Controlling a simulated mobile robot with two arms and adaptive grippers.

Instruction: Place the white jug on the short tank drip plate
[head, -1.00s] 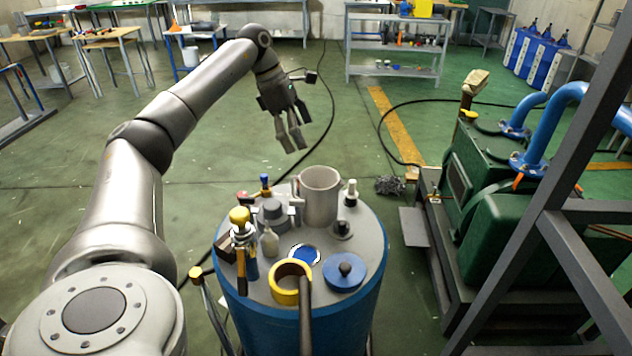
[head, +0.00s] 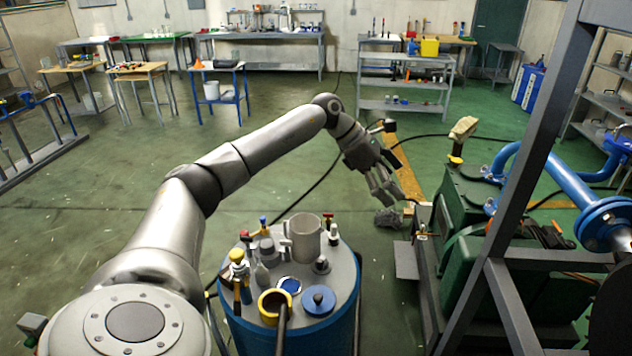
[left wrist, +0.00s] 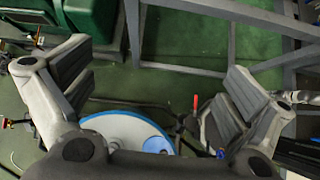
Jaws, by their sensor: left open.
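A pale grey-white jug (head: 306,236) with a handle on its left side stands upright on the grey top of a blue tank (head: 342,281). My left gripper (head: 388,197) is open and empty, beyond the jug and to its right, apart from it. In the left wrist view, the spread fingers of the left gripper (left wrist: 155,90) have nothing between them. I cannot tell for certain which surface is the short tank drip plate. A flat grey plate (head: 405,260) shows low beside the green machine. My right gripper is not in view.
Several small bottles and tools crowd the tank top around the jug, with a yellow ring (head: 274,307) and a blue lid (head: 318,301). A green machine (head: 480,262) and a dark metal frame (head: 527,205) stand to the right.

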